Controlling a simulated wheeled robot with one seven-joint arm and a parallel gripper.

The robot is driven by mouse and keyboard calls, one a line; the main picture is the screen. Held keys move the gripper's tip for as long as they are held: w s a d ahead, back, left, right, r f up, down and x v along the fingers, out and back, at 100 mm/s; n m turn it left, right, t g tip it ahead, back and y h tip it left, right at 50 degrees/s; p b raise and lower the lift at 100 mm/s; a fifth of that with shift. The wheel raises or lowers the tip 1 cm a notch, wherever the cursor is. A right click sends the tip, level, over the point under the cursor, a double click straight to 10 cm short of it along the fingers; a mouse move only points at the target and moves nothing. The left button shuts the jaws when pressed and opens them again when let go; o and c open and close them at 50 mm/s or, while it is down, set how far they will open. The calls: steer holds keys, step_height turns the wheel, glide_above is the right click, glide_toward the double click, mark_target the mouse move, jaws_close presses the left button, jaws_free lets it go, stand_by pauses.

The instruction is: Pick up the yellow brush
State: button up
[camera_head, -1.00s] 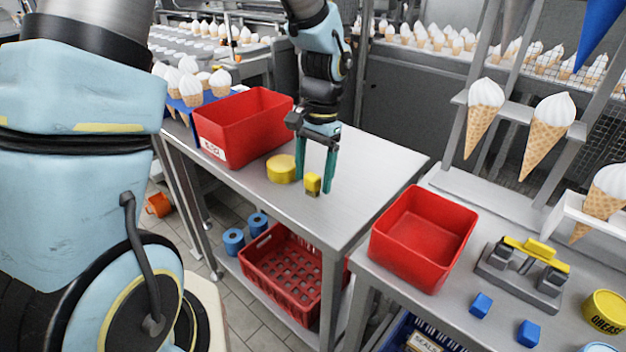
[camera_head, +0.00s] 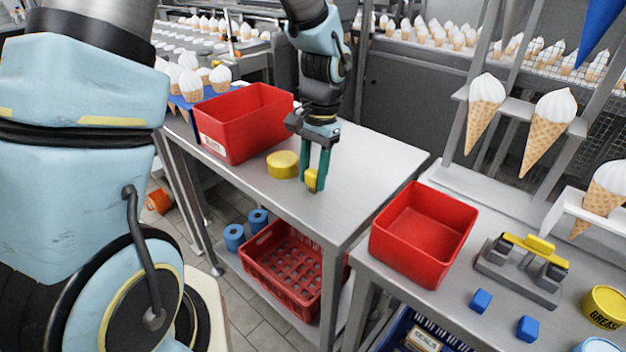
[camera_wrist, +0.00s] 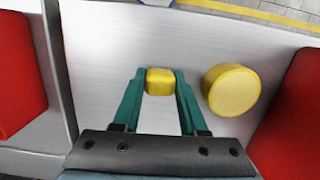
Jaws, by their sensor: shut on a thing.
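The yellow brush (camera_head: 311,179) is a small yellow block at the tips of my gripper (camera_head: 312,184), over the steel table (camera_head: 365,165). In the wrist view the brush (camera_wrist: 160,81) sits between the two green fingers of my gripper (camera_wrist: 160,84), which touch it on both sides. My gripper is shut on it. I cannot tell whether the brush still touches the table. Its lower side is partly hidden.
A round yellow tin (camera_head: 283,165) stands close to the left of the brush. A red bin (camera_head: 243,125) stands behind it on the same table. Another red bin (camera_head: 424,235) stands on the right-hand table, with a grey holder (camera_head: 520,270) and blue blocks (camera_head: 481,300). The steel table's right part is clear.

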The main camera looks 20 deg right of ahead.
mark_target(313, 171)
jaws_close()
step_height(313, 171, up, 10)
steer(key=shift+b, duration=0.85)
steer(key=shift+o, duration=2.4)
jaws_free()
jaws_close()
steer(key=shift+f, duration=0.1)
